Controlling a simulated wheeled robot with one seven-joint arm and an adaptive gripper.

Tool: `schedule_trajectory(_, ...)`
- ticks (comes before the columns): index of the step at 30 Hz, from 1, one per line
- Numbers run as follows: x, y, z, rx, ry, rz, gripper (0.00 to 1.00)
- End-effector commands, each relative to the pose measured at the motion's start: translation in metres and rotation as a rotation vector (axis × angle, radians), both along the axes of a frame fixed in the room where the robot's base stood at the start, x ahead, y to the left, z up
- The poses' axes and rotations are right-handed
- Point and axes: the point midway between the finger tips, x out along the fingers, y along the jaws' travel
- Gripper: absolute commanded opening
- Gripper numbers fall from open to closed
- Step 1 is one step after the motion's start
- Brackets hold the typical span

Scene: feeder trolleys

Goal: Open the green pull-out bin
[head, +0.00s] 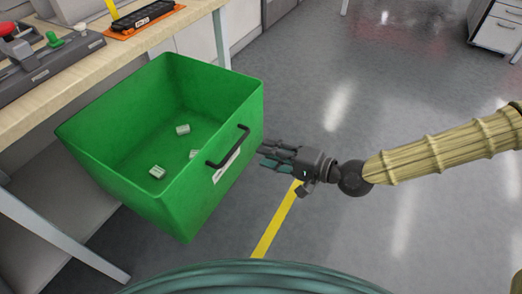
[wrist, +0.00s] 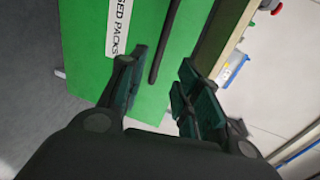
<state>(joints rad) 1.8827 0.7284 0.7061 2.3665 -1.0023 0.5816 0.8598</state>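The green pull-out bin (head: 110,160) stands well out from under the worktop in the head view, its open top showing several small pale packs inside. Its front carries a dark bar handle (head: 230,160) and a white label (head: 227,166). My gripper (head: 266,154) is beside the front face, just right of the handle. In the wrist view its two fingers (wrist: 163,85) are apart with nothing between the pads. The handle (wrist: 166,40) shows ahead of them, against the green front (wrist: 85,50). The label (wrist: 119,28) there reads partly "SED PACKS".
The wooden worktop (head: 90,65) above the bin bears a control box with buttons (head: 45,55) and an orange tray (head: 145,20). A pale table leg (head: 75,245) stands at lower left. The grey floor (head: 400,90) to the right is open, with a yellow line (head: 275,222).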

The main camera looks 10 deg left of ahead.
Motion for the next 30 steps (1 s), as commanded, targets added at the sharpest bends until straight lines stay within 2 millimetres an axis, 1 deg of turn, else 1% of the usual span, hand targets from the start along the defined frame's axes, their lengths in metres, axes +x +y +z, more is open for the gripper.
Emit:
schedule_trajectory(6, -0.004, -0.009, 0.002, 0.000, 0.001, 0.000, 0.33)
schedule_trajectory(23, -0.004, -0.009, 0.002, 0.000, 0.000, 0.001, 0.33)
schedule_trajectory(26, -0.008, -0.008, -0.005, -0.012, 0.010, 0.003, 0.33)
schedule_trajectory(29, -0.019, -0.007, -0.028, -0.056, 0.038, 0.009, 0.33)
schedule_trajectory(30, -0.025, -0.006, -0.042, -0.084, 0.054, 0.013, 0.33)
